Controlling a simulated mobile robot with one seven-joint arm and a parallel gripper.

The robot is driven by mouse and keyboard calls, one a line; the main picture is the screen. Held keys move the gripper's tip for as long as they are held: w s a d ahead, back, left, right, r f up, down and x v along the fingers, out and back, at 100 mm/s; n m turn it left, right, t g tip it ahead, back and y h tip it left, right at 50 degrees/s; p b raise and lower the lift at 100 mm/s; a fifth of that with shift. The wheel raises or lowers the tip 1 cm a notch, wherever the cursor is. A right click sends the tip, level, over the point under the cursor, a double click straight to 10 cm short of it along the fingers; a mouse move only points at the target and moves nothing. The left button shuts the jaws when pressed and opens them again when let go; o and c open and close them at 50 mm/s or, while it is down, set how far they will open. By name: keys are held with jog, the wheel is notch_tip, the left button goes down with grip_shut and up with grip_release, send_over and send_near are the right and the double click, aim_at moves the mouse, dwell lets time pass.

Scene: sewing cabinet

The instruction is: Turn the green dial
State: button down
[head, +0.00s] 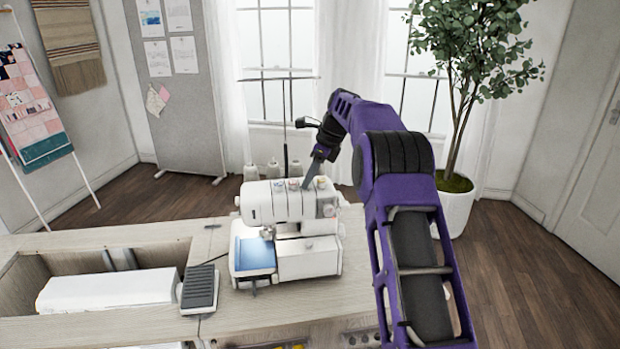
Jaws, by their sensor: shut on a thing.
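A white sewing machine (290,205) stands on the wooden cabinet top. A row of small dials runs along its upper edge; a bluish dial (279,187), a reddish dial (293,185) and a pale orange dial (321,183) show. My gripper (307,185) reaches down from the upper right to the spot between the reddish and pale orange dials. It is shut at that spot, on the green dial by its place in the row. No green shows, as my gripper covers that dial. How far the dial is turned cannot be seen.
Thread cones (273,168) and a thin thread stand (285,140) rise close behind the machine. A black pedal (200,289) lies left on the cabinet top (215,250), beside an open well holding a white machine (108,290). A potted plant (455,205) stands behind my arm.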

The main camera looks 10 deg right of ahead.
jog(key=n+g, duration=0.1)
jog(key=n, duration=0.2)
jog(key=shift+w+n+y, duration=0.1)
jog(key=shift+n+y, duration=0.2)
dwell(0.3)
jog(key=c, duration=0.6)
grip_release()
jog(key=shift+d+r, duration=0.1)
